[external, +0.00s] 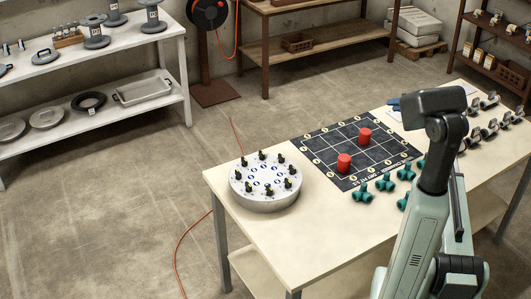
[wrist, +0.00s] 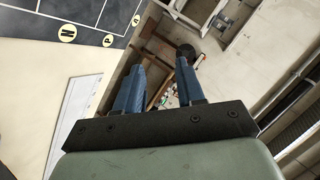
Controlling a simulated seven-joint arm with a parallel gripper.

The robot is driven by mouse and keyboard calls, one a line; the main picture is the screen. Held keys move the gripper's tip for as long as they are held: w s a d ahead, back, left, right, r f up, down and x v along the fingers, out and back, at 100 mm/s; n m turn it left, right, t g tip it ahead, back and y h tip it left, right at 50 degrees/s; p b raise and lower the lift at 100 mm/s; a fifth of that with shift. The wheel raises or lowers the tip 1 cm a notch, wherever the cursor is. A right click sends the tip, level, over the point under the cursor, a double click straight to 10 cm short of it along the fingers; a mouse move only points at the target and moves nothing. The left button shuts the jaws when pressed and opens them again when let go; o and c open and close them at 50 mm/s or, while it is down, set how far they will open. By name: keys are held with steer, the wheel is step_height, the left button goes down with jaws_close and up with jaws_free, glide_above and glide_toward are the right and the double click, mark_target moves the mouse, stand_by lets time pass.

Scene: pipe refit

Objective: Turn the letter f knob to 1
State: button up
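A round white drum (external: 265,190) stands at the left end of the table in the external view. Its top carries a ring of several dark knobs (external: 262,156) with yellowish marks, around small blue-and-white discs. The letters and numbers are too small to read, so I cannot tell which knob is f. My gripper (wrist: 158,68) shows in the wrist view with two blue fingers apart and nothing between them. It is far from the drum, toward the right side of the table. The drum is not in the wrist view.
Metal fittings (external: 487,130) line the table's right part. Bare tabletop (external: 300,225) lies in front of the drum.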

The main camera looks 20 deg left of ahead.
steer(key=s+a+n+g+h, duration=0.1)
steer(key=s+a+n+g, duration=0.35)
steer(key=a, duration=0.85)
step_height(320, 180, up, 7)
steer(key=n+g+h, duration=0.2)
steer(key=n+h, duration=0.1)
steer(key=h, duration=0.7)
glide_above(281, 155)
step_height(281, 155, down, 13)
steer(key=shift+d+f, duration=0.1)
jaws_close()
